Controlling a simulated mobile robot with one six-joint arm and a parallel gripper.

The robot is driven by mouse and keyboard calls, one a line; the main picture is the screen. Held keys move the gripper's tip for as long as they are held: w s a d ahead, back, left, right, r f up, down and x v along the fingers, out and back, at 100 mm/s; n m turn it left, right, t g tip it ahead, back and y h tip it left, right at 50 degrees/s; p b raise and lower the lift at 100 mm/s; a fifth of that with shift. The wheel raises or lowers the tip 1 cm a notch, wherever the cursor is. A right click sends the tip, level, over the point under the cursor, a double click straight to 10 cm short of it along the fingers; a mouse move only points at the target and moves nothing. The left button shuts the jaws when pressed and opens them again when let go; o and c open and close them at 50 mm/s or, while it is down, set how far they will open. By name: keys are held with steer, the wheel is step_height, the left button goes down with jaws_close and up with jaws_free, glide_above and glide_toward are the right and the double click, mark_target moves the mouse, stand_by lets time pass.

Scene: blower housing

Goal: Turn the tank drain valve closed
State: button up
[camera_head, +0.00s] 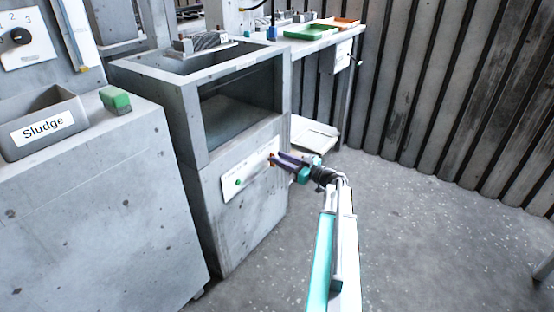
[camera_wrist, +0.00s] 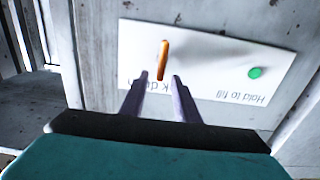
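The drain valve is an orange lever (camera_wrist: 163,58) on a white panel (camera_wrist: 210,62). In the wrist view it stands nearly upright in the picture, above partly hidden lettering, of which "k d" shows. My gripper (camera_wrist: 160,79) is open, with its two purple fingers pointing at the panel. The lever's lower end appears between the fingertips, with a gap on each side; I cannot tell whether they touch it. In the head view my gripper (camera_head: 276,157) is at the right end of the panel (camera_head: 240,177) on the tank front (camera_head: 245,228), mostly hiding the lever.
A green button (camera_wrist: 255,72) marked "Hold to fill" is on the same panel. The open-fronted concrete tank top (camera_head: 185,95) is above. A grey "Sludge" bin (camera_head: 62,112) and a green block (camera_head: 115,99) are on the left block. Floor to the right (camera_head: 430,230) is clear.

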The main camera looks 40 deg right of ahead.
steer(key=shift+x, duration=1.05)
steer(key=shift+c, duration=0.2)
jaws_close()
